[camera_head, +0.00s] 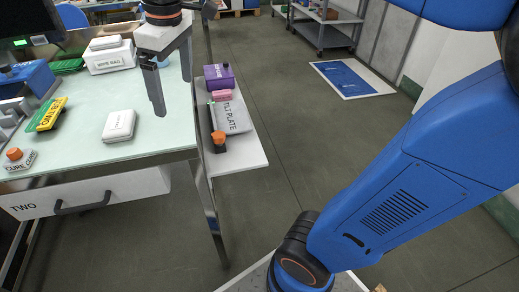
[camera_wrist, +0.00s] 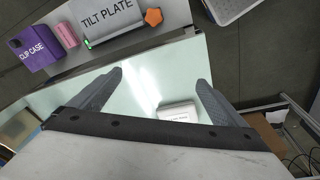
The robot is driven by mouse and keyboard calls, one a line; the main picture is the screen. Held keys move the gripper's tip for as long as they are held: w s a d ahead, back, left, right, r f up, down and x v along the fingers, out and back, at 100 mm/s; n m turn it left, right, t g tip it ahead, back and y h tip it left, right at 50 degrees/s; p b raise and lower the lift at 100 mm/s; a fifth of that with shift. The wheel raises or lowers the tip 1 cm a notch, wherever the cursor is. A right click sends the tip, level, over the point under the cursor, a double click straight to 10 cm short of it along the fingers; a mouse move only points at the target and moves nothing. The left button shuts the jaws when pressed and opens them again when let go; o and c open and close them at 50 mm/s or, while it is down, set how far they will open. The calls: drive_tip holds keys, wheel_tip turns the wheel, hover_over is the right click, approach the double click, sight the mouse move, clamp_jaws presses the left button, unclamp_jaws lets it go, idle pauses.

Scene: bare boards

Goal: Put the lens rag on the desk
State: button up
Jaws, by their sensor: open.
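The desk (camera_head: 150,92) has a pale green top and a white drawer marked TWO. A small white packet (camera_head: 119,125) lies on it near the front edge; its print is too small to read, so I cannot tell whether it is the lens rag. A white packet also shows in the wrist view (camera_wrist: 178,112), between the finger lines and nearer the right finger. My gripper (camera_head: 172,98) hangs above the desk, right of the packet, with its fingers apart and nothing between them. In the wrist view my gripper (camera_wrist: 155,82) is also spread and empty.
A lower side shelf (camera_head: 246,157) holds a purple clip case (camera_head: 219,77), a pink block (camera_head: 222,95) and a grey tilt plate (camera_head: 231,117) with an orange knob. A white labelled box (camera_head: 109,58), yellow and green items and a CURE button (camera_head: 18,158) occupy the desk's left.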

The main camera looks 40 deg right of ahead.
drive_tip(key=s+d+f+m+t, duration=0.3)
drive_tip(key=s+d+f+m, duration=0.5)
drive_tip(key=s+d+f, duration=0.5)
wheel_tip(320, 180, down, 3)
drive_tip(key=shift+s+f+m+h, duration=0.15)
drive_tip(key=shift+s+m+h, duration=0.15)
drive_tip(key=shift+s, duration=0.55)
drive_tip(key=shift+d, duration=0.1)
